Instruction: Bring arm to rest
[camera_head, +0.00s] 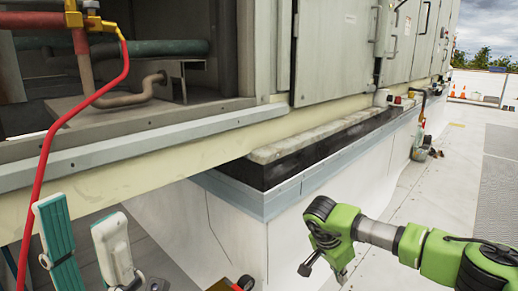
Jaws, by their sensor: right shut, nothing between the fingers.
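My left gripper (79,212) is at the lower left, its two pale fingers pointing up. A red hose passes close beside the fingers. My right arm comes in from the right with green links. At its end my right gripper (308,267) shows only as a small dark part, shut and empty. It is in front of the white curb (290,245) under the cooler (340,50); I cannot tell whether it touches.
The red hose (85,105) hangs from a brass and red fitting (80,42) at the open cooler bay. A pale ledge (150,145) runs along the bay's bottom. Small fittings (421,147) stand along the far curb. Orange cones (463,92) stand far off. Roof floor (450,190) at the right is clear.

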